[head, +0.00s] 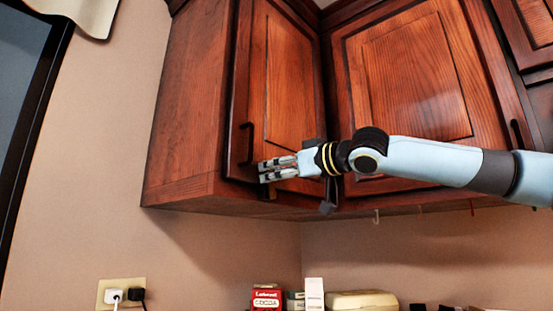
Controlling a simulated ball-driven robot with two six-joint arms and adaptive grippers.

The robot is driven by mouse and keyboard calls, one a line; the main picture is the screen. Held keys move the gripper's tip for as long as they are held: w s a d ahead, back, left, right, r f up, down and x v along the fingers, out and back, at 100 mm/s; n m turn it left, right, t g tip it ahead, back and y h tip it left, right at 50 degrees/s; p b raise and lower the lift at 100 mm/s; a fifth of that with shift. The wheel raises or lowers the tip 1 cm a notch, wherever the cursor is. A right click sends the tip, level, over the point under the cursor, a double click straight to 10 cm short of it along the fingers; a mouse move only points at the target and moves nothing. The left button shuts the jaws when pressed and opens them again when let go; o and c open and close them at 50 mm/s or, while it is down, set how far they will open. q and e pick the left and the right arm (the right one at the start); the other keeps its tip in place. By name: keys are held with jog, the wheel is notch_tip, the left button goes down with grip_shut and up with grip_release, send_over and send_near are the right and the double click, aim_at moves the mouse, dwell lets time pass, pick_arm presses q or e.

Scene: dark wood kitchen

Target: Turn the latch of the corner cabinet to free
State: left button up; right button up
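The corner cabinet (285,90) hangs on the wall in the head view, and its reddish wood door is closed. A dark vertical handle (246,143) sits at the door's left edge. My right gripper (262,172) lies in front of the door's lower part, just below and right of that handle, fingers pointing left. Its two fingers lie close together, and I cannot tell how far apart they are. A small brassy piece (269,194) shows just under the fingers at the door's bottom edge; it may be the latch, partly hidden. My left gripper is not in view.
Another cabinet door (405,75) with a dark handle (517,134) is at the right, behind my arm. Hooks (376,216) hang under the cabinets. A red cocoa box (267,298) and other items stand below. A wall outlet (120,294) has two plugs. The space under the cabinets is open.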

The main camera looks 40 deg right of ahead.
jog(key=shift+w, duration=0.1)
grip_shut()
dwell(0.3)
jog(key=shift+a+n, duration=0.1)
jog(key=shift+n, duration=0.2)
jog(key=a+f+n, duration=0.1)
jog(key=n, duration=0.2)
jog(key=a+f+n+p, duration=0.1)
jog(key=n, duration=0.3)
jog(key=a+f+n, duration=0.1)
jog(key=n, duration=0.2)
jog(key=shift+a+n, duration=0.1)
jog(key=shift+n, duration=0.2)
jog(key=shift+s+a+f+n+b, duration=0.1)
jog(key=shift+f+n+b, duration=0.3)
jog(key=shift+n, duration=0.7)
jog(key=shift+s+a+f+n+b, duration=0.1)
jog(key=shift+f+n+b, duration=0.3)
jog(key=shift+n, duration=0.7)
jog(key=shift+f, duration=0.1)
